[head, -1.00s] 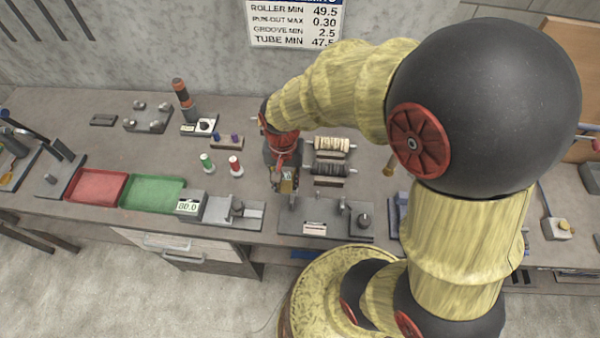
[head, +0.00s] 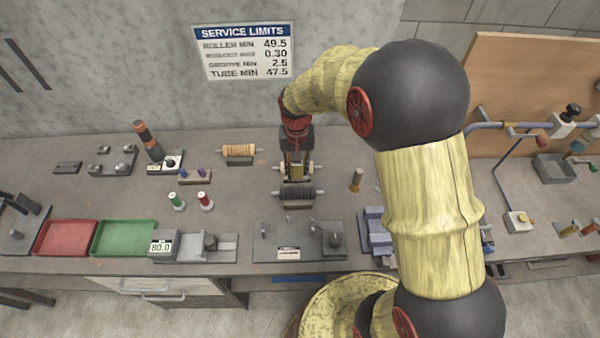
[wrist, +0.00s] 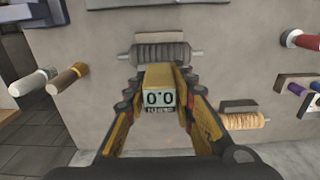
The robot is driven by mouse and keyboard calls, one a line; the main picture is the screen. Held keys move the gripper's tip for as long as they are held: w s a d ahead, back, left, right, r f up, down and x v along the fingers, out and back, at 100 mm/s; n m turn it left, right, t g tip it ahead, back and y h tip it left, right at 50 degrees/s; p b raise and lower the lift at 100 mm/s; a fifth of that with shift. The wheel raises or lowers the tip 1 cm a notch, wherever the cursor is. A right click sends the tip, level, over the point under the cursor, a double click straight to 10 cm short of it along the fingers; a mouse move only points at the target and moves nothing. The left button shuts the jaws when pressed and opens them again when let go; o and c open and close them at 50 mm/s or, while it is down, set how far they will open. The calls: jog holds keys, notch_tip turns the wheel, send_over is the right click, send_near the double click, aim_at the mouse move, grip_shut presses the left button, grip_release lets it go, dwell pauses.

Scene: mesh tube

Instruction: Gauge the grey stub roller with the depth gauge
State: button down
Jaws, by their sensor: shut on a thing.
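My gripper (head: 296,168) is shut on the depth gauge (wrist: 160,92), a small block with a display reading 0.0, held between the yellow fingers in the wrist view. The grey stub roller (head: 298,192) is dark and ribbed, and lies across its stand on the bench, just in front of my gripper in the head view. It also shows in the wrist view (wrist: 160,52), past the gauge; the gauge appears apart from it.
A red tray (head: 66,238) and a green tray (head: 124,238) stand at the front left, beside a measuring fixture (head: 190,246) reading 80.0. A grey plate fixture (head: 300,240) is in front of the rollers. A short brown post (head: 356,180) stands right of them. A limits sign (head: 243,52) hangs behind.

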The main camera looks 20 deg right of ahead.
jog(key=shift+f+b, duration=2)
jog(key=shift+f, duration=1.2)
jog(key=shift+s+f+p, duration=0.1)
jog(key=shift+f+p, duration=0.2)
jog(key=shift+f, duration=0.1)
dwell(0.9)
jog(key=shift+r, duration=0.1)
dwell(0.3)
jog(key=shift+r+p, duration=2.5)
jog(key=shift+r, duration=1.05)
